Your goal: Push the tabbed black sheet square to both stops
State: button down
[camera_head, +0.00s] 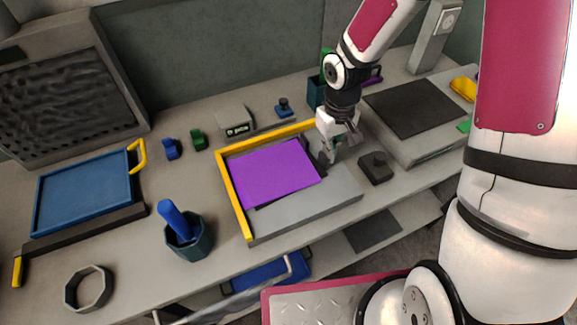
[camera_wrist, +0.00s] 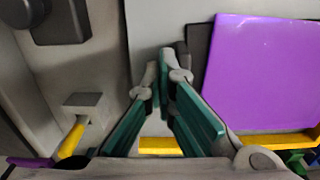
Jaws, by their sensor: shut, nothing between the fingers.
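A black sheet lies mostly hidden under a purple sheet (camera_head: 275,172) on a grey plate (camera_head: 310,205). A thin strip of the black sheet shows along the purple sheet's front edge (camera_head: 262,203) and beside it in the wrist view (camera_wrist: 198,45). A small dark piece beside the fingertips may be its tab; I cannot tell. Yellow stops run along the plate's left (camera_head: 236,198) and back (camera_head: 268,136). The purple sheet looks slightly turned against them. My gripper (camera_head: 328,156) is shut and empty at the purple sheet's right edge; its fingertips show in the wrist view (camera_wrist: 165,65). Contact is unclear.
A black knobbed block (camera_head: 376,167) stands right of the plate. A grey platform with a dark sheet (camera_head: 412,107) is further right. A blue tray (camera_head: 85,190) and a teal cup with a blue handle (camera_head: 187,240) are left. A small labelled box (camera_head: 234,122) stands behind.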

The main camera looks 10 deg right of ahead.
jog(key=shift+s+a, duration=0.2)
jog(key=shift+a, duration=0.5)
jog(key=shift+s+a, duration=0.2)
jog(key=shift+a, duration=0.45)
jog(key=shift+d, duration=0.15)
jog(key=shift+w+d, duration=0.2)
jog(key=shift+d, duration=0.2)
jog(key=shift+r+p, duration=2.2)
jog(key=shift+r, duration=1.8)
